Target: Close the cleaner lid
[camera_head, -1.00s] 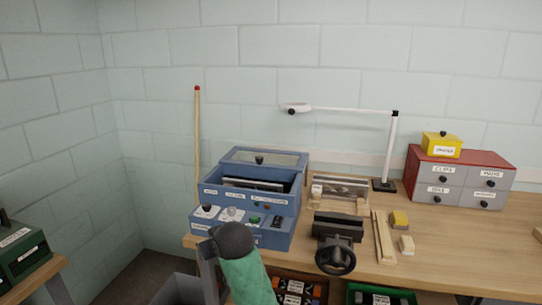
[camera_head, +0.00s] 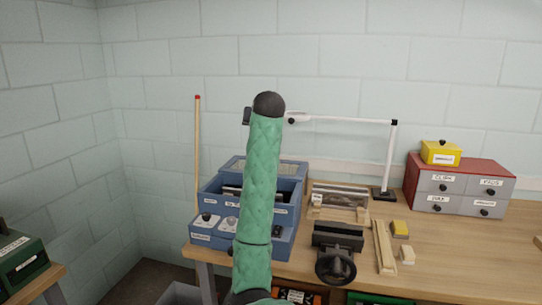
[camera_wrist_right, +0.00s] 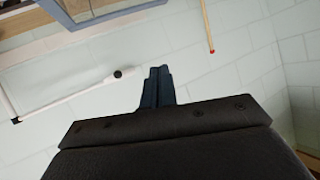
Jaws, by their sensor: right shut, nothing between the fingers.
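The cleaner (camera_head: 275,242) is a blue box at the left end of the bench, with knobs and labels on its sloped front. Its lid (camera_head: 290,167), blue-framed with a clear window, stands open at the back, leaving the inside exposed. My green right arm rises in front of the cleaner and hides its middle and the lid's centre. My right gripper shows only as a dark bit (camera_head: 247,116) beside the arm's top, above the lid. In the right wrist view its fingers (camera_wrist_right: 157,85) are shut and empty, with a blue-framed edge (camera_wrist_right: 100,12) at the top. My left gripper is out of view.
A white lamp (camera_head: 350,120) reaches across behind the arm. A red-tipped wooden stick (camera_head: 197,150) leans at the left. A vise-like block with a handwheel (camera_head: 336,265), wooden pieces and a red-topped drawer box (camera_head: 460,185) stand to the right.

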